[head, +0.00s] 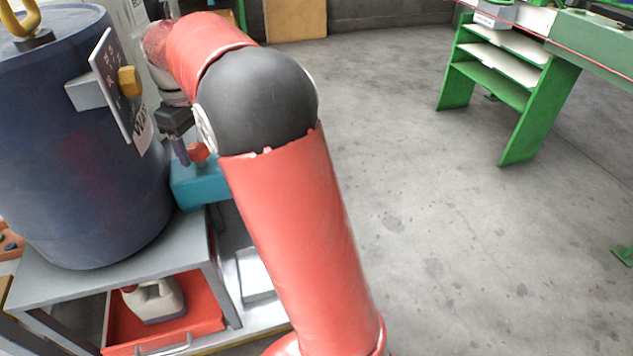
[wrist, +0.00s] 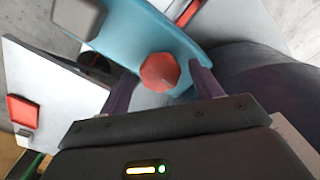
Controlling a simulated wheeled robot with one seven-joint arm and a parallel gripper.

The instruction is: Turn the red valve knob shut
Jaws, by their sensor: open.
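The red valve knob (wrist: 160,72) is faceted and sits on a teal body (wrist: 132,28) in the wrist view. In the head view the knob (head: 198,152) shows just left of my arm, above the teal body (head: 200,184). My gripper (wrist: 163,76) is open, with its two purple fingers on either side of the knob in the wrist view. I see a gap between the knob and each finger, and I cannot tell how far the fingers reach down to it. In the head view one finger (head: 181,151) shows beside the knob; my arm hides part of the teal body.
A large dark blue drum (head: 75,150) stands on a grey cart (head: 110,275) at the left, with a sign panel (head: 118,92) on its side. A red tray (head: 190,308) with a white jug (head: 155,300) is below.

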